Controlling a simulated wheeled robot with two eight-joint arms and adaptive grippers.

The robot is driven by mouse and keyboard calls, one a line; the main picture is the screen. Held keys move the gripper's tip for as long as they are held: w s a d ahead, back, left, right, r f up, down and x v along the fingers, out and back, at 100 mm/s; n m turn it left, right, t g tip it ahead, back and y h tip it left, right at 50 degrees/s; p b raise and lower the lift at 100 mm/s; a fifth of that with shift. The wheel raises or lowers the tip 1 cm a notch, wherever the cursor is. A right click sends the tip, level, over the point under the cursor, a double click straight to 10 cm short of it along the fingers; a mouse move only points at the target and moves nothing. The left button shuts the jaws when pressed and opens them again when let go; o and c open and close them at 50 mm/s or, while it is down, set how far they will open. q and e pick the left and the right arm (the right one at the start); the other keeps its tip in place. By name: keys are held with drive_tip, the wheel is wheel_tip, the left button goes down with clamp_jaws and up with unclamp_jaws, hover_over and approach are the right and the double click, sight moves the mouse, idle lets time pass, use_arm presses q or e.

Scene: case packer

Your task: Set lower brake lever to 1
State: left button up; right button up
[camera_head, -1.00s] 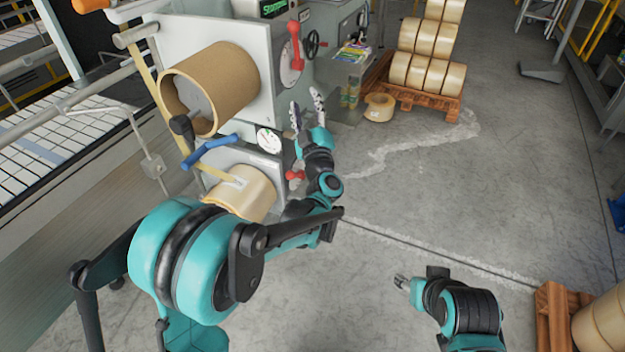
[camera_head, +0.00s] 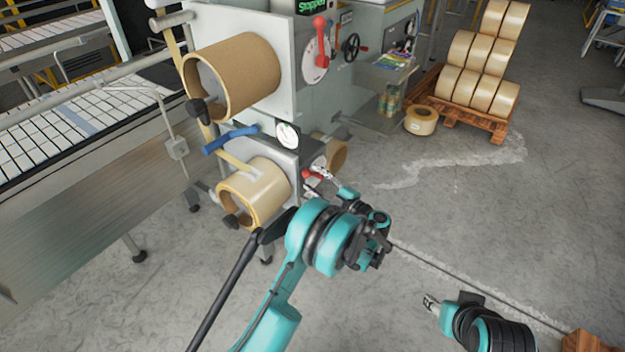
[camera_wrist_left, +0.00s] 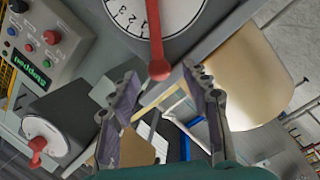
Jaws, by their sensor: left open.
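The lower brake lever (camera_head: 313,174) is red and sits on the lower unit of the machine, partly hidden by my left gripper (camera_head: 328,175). In the left wrist view the red lever (camera_wrist_left: 157,58) crosses a white numbered dial (camera_wrist_left: 125,12), its round knob towards the gripper. I cannot tell which number it points to. My left gripper (camera_wrist_left: 165,100) is open and empty, its fingers on either side below the knob, with no clear contact. My right gripper (camera_head: 430,303) is low at the right, away from the machine; its jaws are too small to judge.
The upper red lever (camera_head: 320,35) and its dial are above, near the "Stopped" display (camera_head: 313,6). Tape rolls (camera_head: 235,75) and a blue bar (camera_head: 230,138) project from the machine's front. A pallet of rolls (camera_head: 475,125) stands behind at the right.

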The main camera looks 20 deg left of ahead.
use_arm(q)
drive_tip(key=shift+x, duration=1)
clamp_jaws()
drive_tip(key=w+r+m, duration=0.2)
drive_tip(key=shift+d+m, duration=0.35)
drive_tip(key=shift+m, duration=0.05)
drive_tip(key=shift+w+d+r+m+h, duration=0.15)
drive_tip(key=shift+w+r+m+h, duration=0.2)
drive_tip(key=shift+m, duration=0.25)
unclamp_jaws()
